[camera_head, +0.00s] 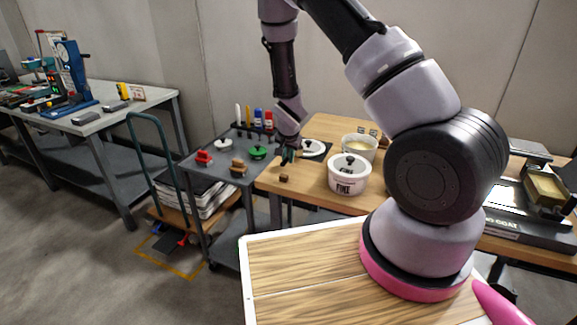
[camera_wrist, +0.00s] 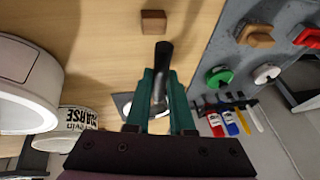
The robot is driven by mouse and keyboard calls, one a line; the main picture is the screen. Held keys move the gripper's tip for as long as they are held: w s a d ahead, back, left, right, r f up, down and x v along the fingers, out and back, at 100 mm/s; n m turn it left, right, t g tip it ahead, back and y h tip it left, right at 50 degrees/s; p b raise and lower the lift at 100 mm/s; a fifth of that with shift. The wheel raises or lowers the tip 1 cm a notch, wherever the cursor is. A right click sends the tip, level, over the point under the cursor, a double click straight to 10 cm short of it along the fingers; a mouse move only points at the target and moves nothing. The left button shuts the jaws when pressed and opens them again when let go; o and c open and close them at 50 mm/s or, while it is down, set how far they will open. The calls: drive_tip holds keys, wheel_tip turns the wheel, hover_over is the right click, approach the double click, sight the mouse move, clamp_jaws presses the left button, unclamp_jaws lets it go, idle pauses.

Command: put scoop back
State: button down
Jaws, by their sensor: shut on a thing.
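My gripper (camera_head: 288,156) is above the left end of the wooden table. In the wrist view its green fingers (camera_wrist: 160,100) are closed on the dark handle of the scoop (camera_wrist: 163,56). The handle points up in that picture, and the scoop's bowl cannot be made out. A tub with a COARSE label (camera_wrist: 78,119) shows at the left of the wrist view. A loose white lid (camera_head: 314,147) lies just right of my gripper.
A small wooden block (camera_head: 284,178) lies near the table's front left; it also shows in the wrist view (camera_wrist: 153,22). A grey cart (camera_head: 215,183) with coloured knobbed pieces and upright markers stands left of the table (camera_head: 310,189). Bare wood surrounds the block.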

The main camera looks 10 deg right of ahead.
drive_tip(key=shift+f, duration=1.9)
drive_tip(key=c, duration=0.8)
unclamp_jaws()
drive_tip(key=shift+f, duration=0.1)
